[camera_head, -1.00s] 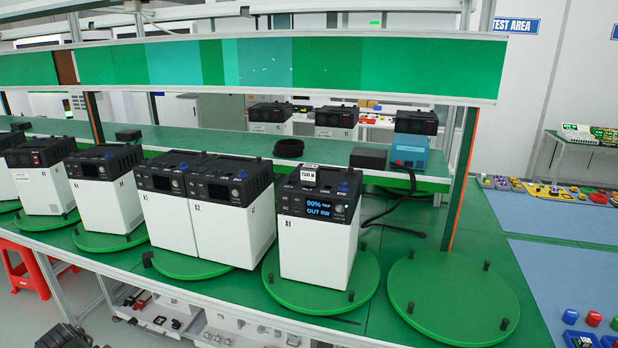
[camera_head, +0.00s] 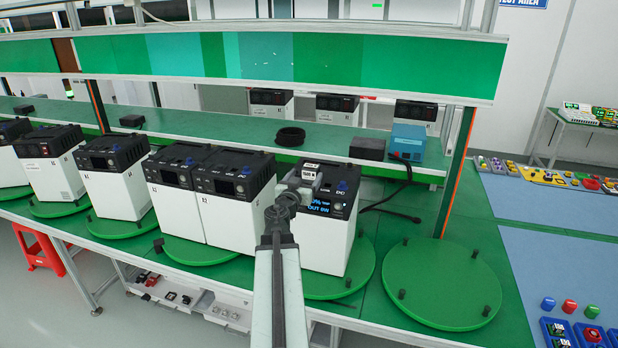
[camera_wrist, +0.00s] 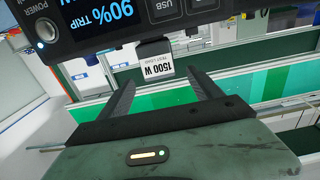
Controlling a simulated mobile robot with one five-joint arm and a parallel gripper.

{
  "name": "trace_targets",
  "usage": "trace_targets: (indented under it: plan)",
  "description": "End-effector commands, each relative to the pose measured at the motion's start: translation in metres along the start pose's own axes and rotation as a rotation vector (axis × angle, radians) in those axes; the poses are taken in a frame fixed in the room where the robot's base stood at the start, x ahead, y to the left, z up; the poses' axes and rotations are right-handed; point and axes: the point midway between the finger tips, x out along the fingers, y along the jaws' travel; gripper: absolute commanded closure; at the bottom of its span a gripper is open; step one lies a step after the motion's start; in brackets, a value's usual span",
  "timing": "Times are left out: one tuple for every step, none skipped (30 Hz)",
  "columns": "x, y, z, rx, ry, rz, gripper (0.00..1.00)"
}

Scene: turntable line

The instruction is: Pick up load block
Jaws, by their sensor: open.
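The load block (camera_head: 309,172) is a small block with a white label on top of the power unit (camera_head: 325,240) with the blue-lit display. In the wrist view the load block (camera_wrist: 155,62) appears upside down, its label reading 1500 W. My gripper (camera_wrist: 160,80) is open; its two dark fingers point toward the block, one at each side in the picture. The block shows just ahead of the gap between the tips, and I cannot tell whether either finger touches it. In the head view my gripper (camera_head: 292,186) is beside the block at its left and hides part of the unit.
More power units (camera_head: 232,185) stand close on the left. The unit under the block stands on a green turntable (camera_head: 362,270). An empty turntable (camera_head: 440,285) with short dark pegs is on the right. A shelf (camera_head: 215,128) runs behind, with a black cable coil (camera_head: 290,137).

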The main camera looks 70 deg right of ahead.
Motion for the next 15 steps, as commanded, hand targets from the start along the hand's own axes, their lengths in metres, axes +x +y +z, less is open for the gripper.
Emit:
trace_targets:
  plan:
    - [0.01,-0.001,0.0,0.0,0.0,0.001,0.25]
    - [0.013,-0.001,0.0,0.0,0.0,0.001,0.25]
    - [0.017,-0.001,0.0,0.0,0.0,0.001,0.25]
    - [0.017,-0.001,0.0,0.0,0.0,0.001,0.25]
    - [0.017,0.0,0.001,0.0,-0.001,0.001,0.25]
    - [0.017,0.0,0.001,0.0,-0.001,0.001,0.25]
    - [0.019,0.0,0.001,0.0,-0.001,0.001,0.25]
    - [0.021,0.0,0.001,0.0,-0.001,0.001,0.25]
    - [0.026,0.0,0.001,0.0,-0.001,0.002,0.25]
    - [0.031,0.0,0.002,0.0,-0.001,0.002,0.25]
    - [0.036,0.0,0.002,0.0,-0.001,0.002,0.25]
    - [0.044,0.0,0.003,0.0,-0.001,0.002,0.25]
    - [0.05,0.0,0.003,0.0,-0.001,0.001,0.25]
    - [0.055,0.0,0.003,0.0,-0.001,0.001,0.25]
    - [0.062,0.0,0.002,0.0,-0.001,0.0,0.25]
